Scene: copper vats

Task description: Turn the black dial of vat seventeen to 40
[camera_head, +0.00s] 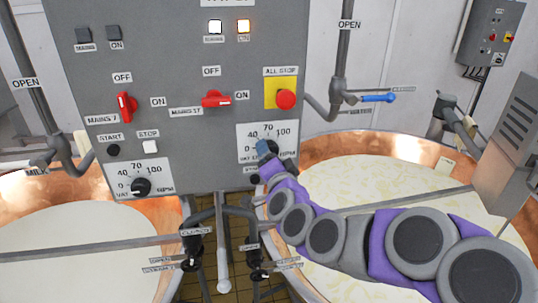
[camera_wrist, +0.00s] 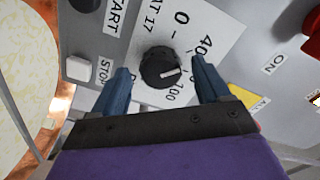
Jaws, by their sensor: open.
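The black dial of vat seventeen (camera_wrist: 160,67) sits on a white scale plate (camera_wrist: 222,22) whose label reads "AT 17", partly cut off. Its white mark points right in the wrist view, toward the side between 40 and 100. The 70 is hidden behind a finger. My gripper (camera_wrist: 160,70) is open, with one blue finger on each side of the dial; I cannot tell whether they touch it. In the camera_head view my gripper (camera_head: 262,149) covers part of this dial at the panel's lower right, below the 40, 70 and 100 marks.
A second black dial (camera_head: 140,187) is at the panel's lower left. A red switch (camera_head: 216,100) and the all-stop button (camera_head: 286,99) are above my gripper. Copper vats (camera_head: 340,147) with pale contents stand on both sides. Pipes and valves (camera_head: 257,275) hang below the panel.

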